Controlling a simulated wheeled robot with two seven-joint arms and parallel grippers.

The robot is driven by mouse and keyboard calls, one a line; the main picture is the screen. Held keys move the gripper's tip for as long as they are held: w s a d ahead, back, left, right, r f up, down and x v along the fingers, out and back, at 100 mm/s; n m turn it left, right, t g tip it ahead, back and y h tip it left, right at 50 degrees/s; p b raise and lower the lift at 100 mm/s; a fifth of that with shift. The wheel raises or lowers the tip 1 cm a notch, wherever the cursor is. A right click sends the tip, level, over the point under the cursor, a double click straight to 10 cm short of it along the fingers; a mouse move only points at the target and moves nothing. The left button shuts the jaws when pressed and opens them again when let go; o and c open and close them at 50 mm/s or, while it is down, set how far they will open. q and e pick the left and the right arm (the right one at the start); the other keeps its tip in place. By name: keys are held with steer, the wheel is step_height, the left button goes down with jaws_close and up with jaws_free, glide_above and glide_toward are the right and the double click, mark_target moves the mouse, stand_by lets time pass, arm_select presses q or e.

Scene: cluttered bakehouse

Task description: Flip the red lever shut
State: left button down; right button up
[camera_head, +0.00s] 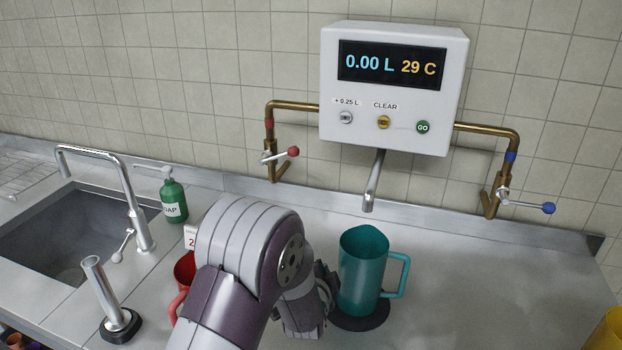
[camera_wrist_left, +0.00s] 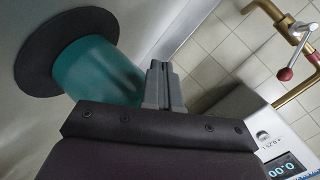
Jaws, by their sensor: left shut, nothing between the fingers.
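The red lever (camera_head: 282,155) is a metal handle with a red ball on the left brass pipe. It points right, slightly upward, across the upright pipe. In the left wrist view the red lever (camera_wrist_left: 291,58) shows at the upper right, apart from the fingers. My left gripper (camera_head: 328,283) is low beside the teal jug, below the lever, partly hidden by my own arm. In the left wrist view its fingers (camera_wrist_left: 163,85) are shut together and empty, in front of the teal jug (camera_wrist_left: 95,72). My right gripper is not in view.
The teal jug (camera_head: 362,268) stands on a dark round mat (camera_head: 358,318) under the spout (camera_head: 374,183). A white control box (camera_head: 392,90) hangs above, reading 0.00 L and 29 C. A blue lever (camera_head: 528,204) is on the right pipe. A red mug (camera_head: 183,272) stands left of my arm.

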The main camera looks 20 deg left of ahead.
arm_select(q)
steer(key=r+m+t+y, duration=0.1)
steer(key=m+t+y, duration=0.1)
steer(key=m, duration=0.1)
steer(key=a+r+m+t+y, duration=0.1)
steer(key=m+t+y, duration=0.2)
steer(key=m, duration=0.1)
steer(key=r+m+t+y, duration=0.1)
steer(key=m+t+y, duration=0.2)
steer(key=m, duration=0.1)
steer(key=shift+s+a+r, duration=0.1)
steer(key=shift+s+a, duration=0.1)
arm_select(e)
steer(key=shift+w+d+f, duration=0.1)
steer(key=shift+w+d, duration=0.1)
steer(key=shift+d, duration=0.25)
arm_select(q)
steer(key=s+a+r+p+x, duration=0.1)
steer(key=p+x, duration=0.6)
steer(key=x, duration=1.6)
steer(key=shift+s+r, duration=0.45)
steer(key=shift+r, duration=0.1)
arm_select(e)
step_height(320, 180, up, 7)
arm_select(q)
steer(key=shift+a, duration=0.1)
